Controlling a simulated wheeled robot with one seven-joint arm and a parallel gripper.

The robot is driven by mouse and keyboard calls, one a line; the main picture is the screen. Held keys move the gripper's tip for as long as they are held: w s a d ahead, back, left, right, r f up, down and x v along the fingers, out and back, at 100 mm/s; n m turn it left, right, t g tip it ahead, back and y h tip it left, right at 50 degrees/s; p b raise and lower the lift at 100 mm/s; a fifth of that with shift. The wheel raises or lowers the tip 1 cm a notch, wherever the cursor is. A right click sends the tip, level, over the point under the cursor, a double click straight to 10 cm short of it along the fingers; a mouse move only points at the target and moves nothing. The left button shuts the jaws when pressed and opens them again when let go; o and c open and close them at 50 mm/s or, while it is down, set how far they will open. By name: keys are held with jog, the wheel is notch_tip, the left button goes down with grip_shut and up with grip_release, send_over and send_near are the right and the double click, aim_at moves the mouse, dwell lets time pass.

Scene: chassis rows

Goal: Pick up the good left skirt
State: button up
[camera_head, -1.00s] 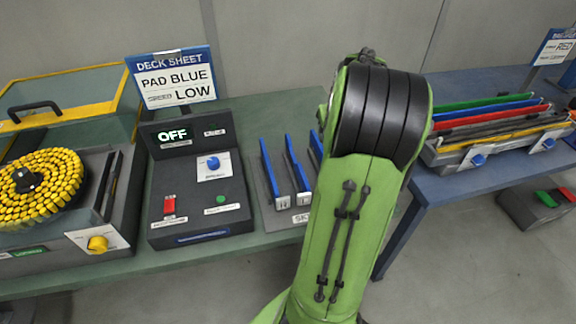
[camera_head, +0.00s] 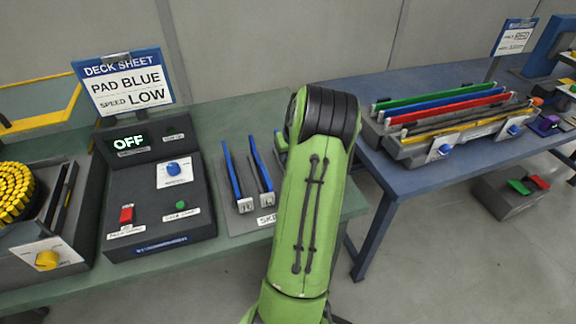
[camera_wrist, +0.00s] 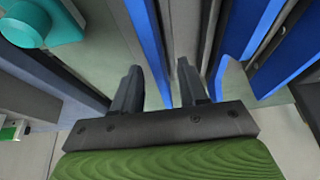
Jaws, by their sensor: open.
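Two blue skirts, a left one (camera_head: 231,170) and a right one (camera_head: 260,160), stand on the grey skirt rack (camera_head: 240,224) in the head view. Their grey front ends carry marks too small to read. More of the rack is hidden behind my arm. In the wrist view my gripper (camera_wrist: 160,85) is open. A blue strip (camera_wrist: 150,40) runs between its two fingers; I cannot tell how deep it sits between them. More blue strips (camera_wrist: 245,28) lie to the right. My gripper is hidden in the head view. I cannot tell which skirt is good.
A control box (camera_head: 160,205) with an OFF display stands left of the rack. The deck sheet sign (camera_head: 123,82) reads PAD BLUE, SPEED LOW. A second table (camera_head: 395,175) at right bears a tray of coloured strips (camera_head: 440,152). A teal knob (camera_wrist: 25,25) is near the gripper's left.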

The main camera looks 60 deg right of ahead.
jog(key=x, duration=0.4)
jog(key=shift+s+b, duration=0.1)
jog(key=shift+b, duration=0.2)
jog(key=shift+r, duration=0.1)
grip_shut()
